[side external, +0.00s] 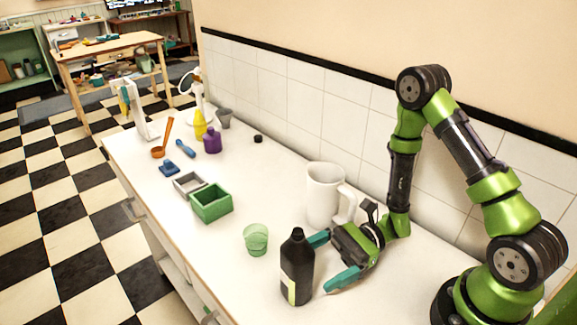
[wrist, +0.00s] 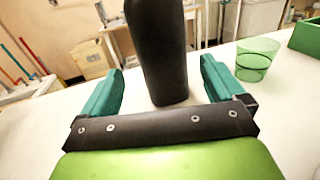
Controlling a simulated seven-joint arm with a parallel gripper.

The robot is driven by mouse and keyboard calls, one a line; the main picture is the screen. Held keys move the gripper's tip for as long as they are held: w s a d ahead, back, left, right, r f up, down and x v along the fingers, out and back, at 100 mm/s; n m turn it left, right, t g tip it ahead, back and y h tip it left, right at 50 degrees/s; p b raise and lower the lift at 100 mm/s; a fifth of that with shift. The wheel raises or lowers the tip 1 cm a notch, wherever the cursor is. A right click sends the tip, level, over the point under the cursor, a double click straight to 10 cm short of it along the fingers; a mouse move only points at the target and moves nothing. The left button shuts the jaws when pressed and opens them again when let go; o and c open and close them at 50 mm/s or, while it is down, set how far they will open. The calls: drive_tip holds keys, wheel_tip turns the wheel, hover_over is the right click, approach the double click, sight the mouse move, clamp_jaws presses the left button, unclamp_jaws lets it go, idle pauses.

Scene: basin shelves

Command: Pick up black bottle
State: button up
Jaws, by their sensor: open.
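The black bottle (side external: 297,262) stands upright on the white counter near its front edge in the side external view, with a pale yellow-green label low on its side. In the wrist view the bottle (wrist: 159,50) rises between the two teal fingers, its top cut off by the frame. My gripper (side external: 330,258) is open, low over the counter just right of the bottle, with a teal finger to either side. In the wrist view my gripper (wrist: 160,88) shows clear gaps between both fingers and the bottle.
A white pitcher (side external: 322,195) stands behind my gripper. A green glass (side external: 256,240) is left of the bottle, and it also shows at right in the wrist view (wrist: 256,60). A green box (side external: 211,204) and a grey box (side external: 188,183) sit farther left. The counter's front edge is close to the bottle.

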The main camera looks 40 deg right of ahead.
sight(289, 244)
drive_tip(key=shift+a+f, duration=0.15)
drive_tip(key=shift+f, duration=0.2)
drive_tip(key=shift+a, duration=0.3)
drive_tip(key=x, duration=0.6)
drive_tip(key=shift+w+a, duration=0.25)
drive_tip(key=shift+w, duration=0.1)
drive_tip(key=c, duration=1.2)
wheel_tip(289, 244, up, 10)
drive_tip(key=shift+f, duration=0.1)
